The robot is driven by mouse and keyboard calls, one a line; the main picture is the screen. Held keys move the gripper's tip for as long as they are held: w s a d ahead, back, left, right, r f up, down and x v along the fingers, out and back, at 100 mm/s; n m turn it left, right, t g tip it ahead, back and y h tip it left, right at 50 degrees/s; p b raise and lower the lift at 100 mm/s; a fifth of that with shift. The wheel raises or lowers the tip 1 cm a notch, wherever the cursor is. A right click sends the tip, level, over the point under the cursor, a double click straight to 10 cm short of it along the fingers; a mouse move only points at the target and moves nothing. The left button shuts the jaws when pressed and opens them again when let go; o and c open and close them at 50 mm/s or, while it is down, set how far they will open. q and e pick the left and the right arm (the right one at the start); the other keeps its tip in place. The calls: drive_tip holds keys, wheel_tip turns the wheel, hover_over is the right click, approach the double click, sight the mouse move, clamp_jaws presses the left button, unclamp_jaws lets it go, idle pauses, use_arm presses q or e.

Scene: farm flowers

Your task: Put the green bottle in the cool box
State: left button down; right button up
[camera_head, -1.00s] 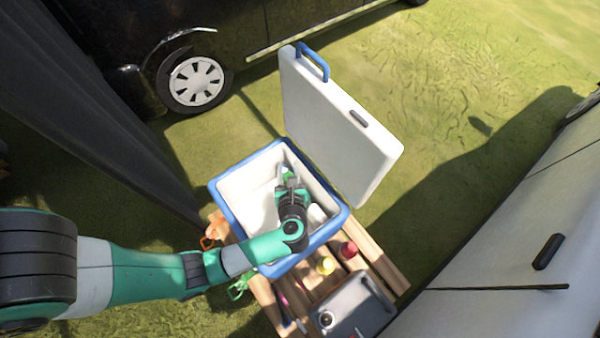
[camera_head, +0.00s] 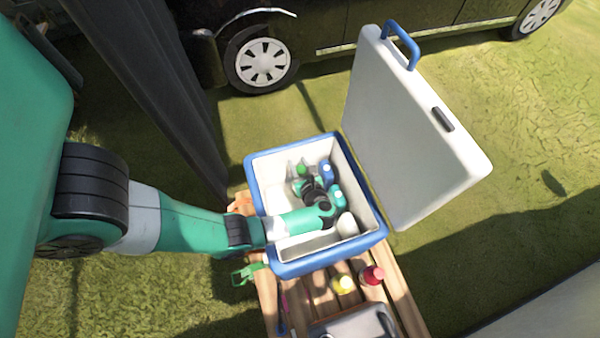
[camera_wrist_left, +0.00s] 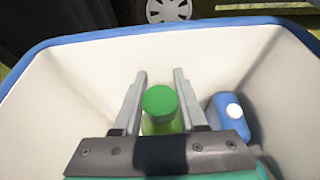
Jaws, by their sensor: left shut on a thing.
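The blue and white cool box (camera_head: 257,184) stands open, its white lid (camera_head: 411,125) tipped up at the right. My left arm reaches over the box's near side, and my left gripper (camera_head: 300,171) is inside the walls. The green bottle (camera_wrist_left: 160,108) stands upright between the two fingers in the left wrist view, and the gripper is shut on it. Its green cap (camera_head: 302,170) shows in the head view. The bottle's lower part is hidden by the gripper, so I cannot tell whether it touches the box floor. My right gripper is not in view.
A blue bottle with a white cap (camera_wrist_left: 228,115) is in the box, right of the gripper. A white item (camera_head: 347,225) is in its near right corner.

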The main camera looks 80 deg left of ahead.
use_arm(q)
drive_tip(key=shift+w+f+b, duration=0.1)
drive_tip(key=shift+f+b, duration=1.35)
drive_tip(key=shift+f, duration=0.5)
drive_tip(key=shift+c, duration=2.3)
unclamp_jaws()
drive_tip(key=shift+r, duration=0.15)
drive_tip(key=shift+d+r+p, duration=0.25)
drive_tip(key=shift+p, duration=0.2)
drive_tip(key=s+p+v, duration=0.1)
drive_tip(key=p+v, duration=0.1)
drive_tip(key=v, duration=0.9)
drive_tip(key=shift+w+d+p, duration=0.25)
drive_tip(key=shift+w+p, duration=0.05)
drive_tip(key=shift+w, duration=0.15)
drive_tip(key=shift+f, duration=0.1)
